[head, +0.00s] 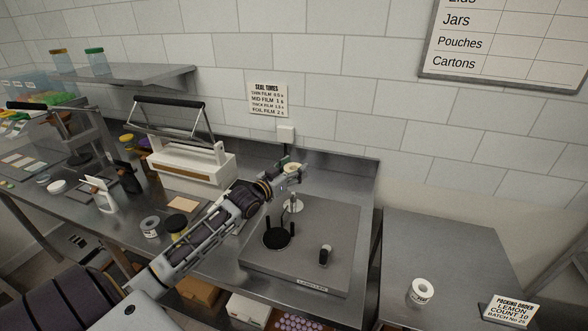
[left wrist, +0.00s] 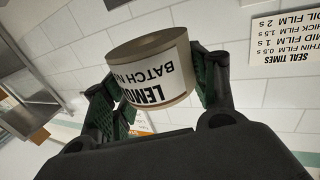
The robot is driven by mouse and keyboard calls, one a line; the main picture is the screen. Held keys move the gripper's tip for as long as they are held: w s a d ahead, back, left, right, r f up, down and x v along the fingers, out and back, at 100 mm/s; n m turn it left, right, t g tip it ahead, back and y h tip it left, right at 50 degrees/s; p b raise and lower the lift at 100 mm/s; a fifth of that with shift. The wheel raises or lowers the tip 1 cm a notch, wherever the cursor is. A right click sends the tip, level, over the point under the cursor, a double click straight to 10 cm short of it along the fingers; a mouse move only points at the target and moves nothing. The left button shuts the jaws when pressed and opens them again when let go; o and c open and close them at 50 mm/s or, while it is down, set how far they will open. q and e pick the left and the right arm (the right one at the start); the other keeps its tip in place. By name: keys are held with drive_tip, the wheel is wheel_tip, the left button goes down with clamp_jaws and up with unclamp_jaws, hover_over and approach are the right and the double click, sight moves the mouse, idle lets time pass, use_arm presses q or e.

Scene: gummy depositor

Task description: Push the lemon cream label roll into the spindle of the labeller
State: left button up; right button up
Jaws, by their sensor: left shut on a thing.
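The lemon cream label roll (left wrist: 165,52) is a pale roll with a white printed band reading "LEMO…" and "BATCH N…", upside down in the left wrist view. My left gripper (left wrist: 158,90) is shut on its sides. In the head view the roll (head: 291,167) is at the tip of my left gripper (head: 295,174), above the back of the labeller. The labeller (head: 340,225) is a grey plate with a name tag at its front edge. The spindle (head: 293,204) is a light post on a round base, just below the gripper and apart from the roll. My right gripper is out of view.
A black round holder with prongs (head: 277,238) and a dark knob (head: 325,255) stand on the labeller. Another white roll (head: 422,291) sits on the right table, beside a packing order sign (head: 509,311). A white sealer (head: 190,160) stands left of the arm. The labeller's right side is clear.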

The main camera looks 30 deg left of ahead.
sight(293, 193)
use_arm(q)
drive_tip(key=shift+s, duration=0.1)
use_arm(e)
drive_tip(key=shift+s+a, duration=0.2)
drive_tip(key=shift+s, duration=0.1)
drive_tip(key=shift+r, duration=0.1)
use_arm(q)
drive_tip(key=shift+f, duration=1.35)
drive_tip(key=shift+f+b, duration=0.85)
drive_tip(key=shift+f, duration=0.85)
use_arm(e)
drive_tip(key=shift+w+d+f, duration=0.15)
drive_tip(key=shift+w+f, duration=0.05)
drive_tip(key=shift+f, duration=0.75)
use_arm(q)
drive_tip(key=shift+f, duration=0.5)
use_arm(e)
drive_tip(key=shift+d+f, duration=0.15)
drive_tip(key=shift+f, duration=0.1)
use_arm(q)
drive_tip(key=shift+f+b, duration=0.5)
drive_tip(key=shift+f, duration=0.15)
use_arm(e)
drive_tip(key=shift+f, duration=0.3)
